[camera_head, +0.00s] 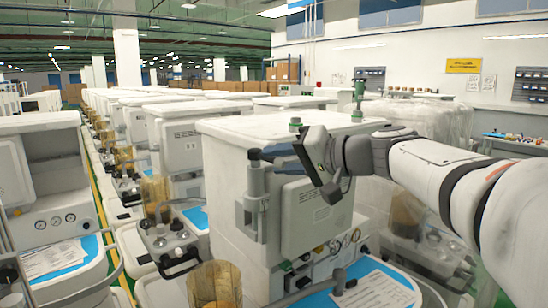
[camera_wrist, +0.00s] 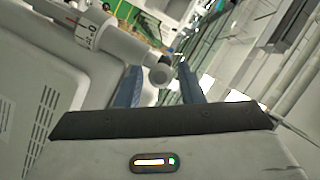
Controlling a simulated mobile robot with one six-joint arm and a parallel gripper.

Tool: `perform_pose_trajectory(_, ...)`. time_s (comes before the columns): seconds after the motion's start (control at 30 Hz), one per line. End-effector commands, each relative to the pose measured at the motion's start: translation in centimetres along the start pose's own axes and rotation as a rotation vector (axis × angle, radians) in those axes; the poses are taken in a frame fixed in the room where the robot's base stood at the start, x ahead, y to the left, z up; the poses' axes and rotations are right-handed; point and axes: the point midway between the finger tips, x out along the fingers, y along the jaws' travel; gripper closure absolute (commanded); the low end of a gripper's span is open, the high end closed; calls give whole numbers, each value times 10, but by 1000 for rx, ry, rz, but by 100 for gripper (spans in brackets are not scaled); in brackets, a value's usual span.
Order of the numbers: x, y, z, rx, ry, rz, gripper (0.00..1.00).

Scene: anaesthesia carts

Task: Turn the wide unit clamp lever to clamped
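My gripper (camera_head: 264,153) reaches in from the right at the front of the middle cart, its fingers pointing left toward a grey upright post (camera_head: 256,182). In the wrist view its two blue-grey fingers (camera_wrist: 161,80) stand apart. A pale rounded bar (camera_wrist: 118,42) with a dark-marked scale and a knob-like end (camera_wrist: 159,75) reaches into the gap between them. This bar may be the clamp lever; I cannot tell for sure, nor whether a finger touches it. No label for the clamped position is readable.
The middle cart's white body (camera_head: 232,150) stands close behind the gripper. Below are gauges (camera_head: 337,245), a blue-edged worktop with papers (camera_head: 375,290) and an amber canister (camera_head: 215,285). Other carts crowd the left and back; a plastic-covered unit (camera_head: 425,125) stands behind the arm.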

Motion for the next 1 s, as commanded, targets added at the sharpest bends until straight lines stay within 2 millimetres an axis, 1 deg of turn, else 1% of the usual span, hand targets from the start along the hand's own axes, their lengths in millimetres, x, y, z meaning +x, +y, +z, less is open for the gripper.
perform_pose_trajectory(0.03, 8, -2, 0, 0, -4, -1, 66)
perform_pose_trajectory(0.1, 18, -2, 0, 1, -3, 0, 66)
perform_pose_trajectory(0.2, 28, -2, 0, 1, -1, -1, 66)
perform_pose_trajectory(0.33, 35, -1, 0, 0, -1, 0, 66)
perform_pose_trajectory(0.57, 36, 0, 0, -1, 1, 1, 66)
perform_pose_trajectory(0.67, 36, 0, 0, 0, 1, 1, 72)
perform_pose_trajectory(1.0, 35, 0, 0, 0, 2, 2, 100)
